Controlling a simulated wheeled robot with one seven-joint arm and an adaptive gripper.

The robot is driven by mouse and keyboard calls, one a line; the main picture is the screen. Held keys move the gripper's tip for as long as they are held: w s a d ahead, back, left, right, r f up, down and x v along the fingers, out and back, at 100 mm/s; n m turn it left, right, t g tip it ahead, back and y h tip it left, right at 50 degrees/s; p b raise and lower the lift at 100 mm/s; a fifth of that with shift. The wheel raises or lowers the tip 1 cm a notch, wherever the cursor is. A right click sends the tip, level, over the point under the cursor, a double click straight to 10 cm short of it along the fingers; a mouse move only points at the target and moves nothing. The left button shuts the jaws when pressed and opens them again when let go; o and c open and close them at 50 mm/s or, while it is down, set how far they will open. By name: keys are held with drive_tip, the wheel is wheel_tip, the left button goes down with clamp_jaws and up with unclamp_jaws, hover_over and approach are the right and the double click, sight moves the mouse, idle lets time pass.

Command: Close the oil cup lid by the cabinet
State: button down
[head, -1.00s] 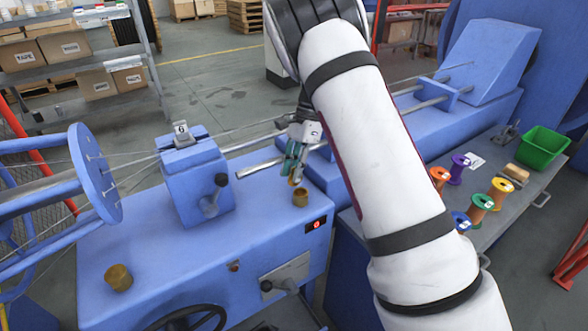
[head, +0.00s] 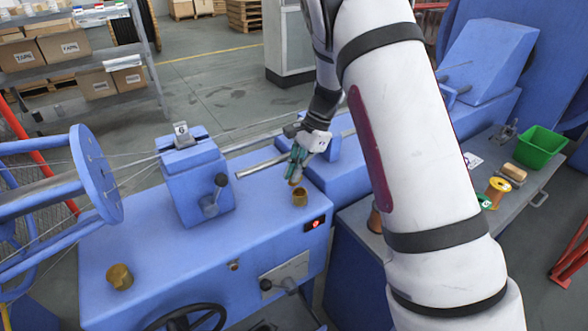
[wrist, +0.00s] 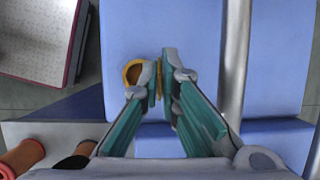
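The brass oil cup (head: 300,198) stands on the blue machine top, near the bench at right. In the wrist view its round mouth (wrist: 133,72) is open, left of my fingers. Its lid (wrist: 160,78) is a thin golden strip seen edge-on, standing up beside the mouth. My gripper (wrist: 164,82) has its two fingertips close on either side of the lid, seemingly touching it. In the head view my gripper (head: 297,173) is just above the cup, and the fingers partly hide the lid.
A second brass cup (head: 119,277) stands at the machine's front left. A blue block with a lever (head: 215,190) is left of the gripper, and a metal rod (head: 262,163) runs behind it. The grey bench (head: 510,195) at right holds spools and a green bin (head: 539,147).

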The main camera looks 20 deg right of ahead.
sight(304, 196)
drive_tip(key=shift+s+d+f+t+y+b, duration=0.15)
drive_tip(key=shift+s+t+b, duration=0.15)
drive_tip(key=shift+t+b, duration=0.25)
drive_tip(key=shift+s+d+f+t+y+b, duration=0.15)
drive_tip(key=shift+s+t+b, duration=0.1)
drive_tip(key=shift+t+b, duration=0.25)
drive_tip(key=t+b, duration=0.1)
drive_tip(key=b, duration=0.1)
drive_tip(key=s+t+b, duration=0.1)
drive_tip(key=b, duration=0.2)
drive_tip(key=shift+f+n+t+y, duration=0.25)
drive_tip(key=shift+n+y, duration=0.05)
drive_tip(key=shift+n, duration=0.1)
drive_tip(key=t+b, duration=0.1)
drive_tip(key=b, duration=0.3)
drive_tip(key=s+f+t+y+b, duration=0.1)
drive_tip(key=b, duration=0.4)
drive_tip(key=n+t+b, duration=0.1)
drive_tip(key=b, duration=0.4)
drive_tip(key=shift+s+d+f+t, duration=0.2)
drive_tip(key=shift+s+d+t, duration=0.05)
drive_tip(key=shift+t, duration=0.15)
drive_tip(key=t+y+b, duration=0.1)
drive_tip(key=b, duration=0.3)
drive_tip(key=shift+s+f+b, duration=0.15)
drive_tip(key=shift+s+b, duration=0.05)
drive_tip(key=shift+b, duration=0.1)
drive_tip(key=shift+s+n+t+b, duration=0.1)
drive_tip(key=shift+n+t+b, duration=0.2)
drive_tip(key=shift+b, duration=0.85)
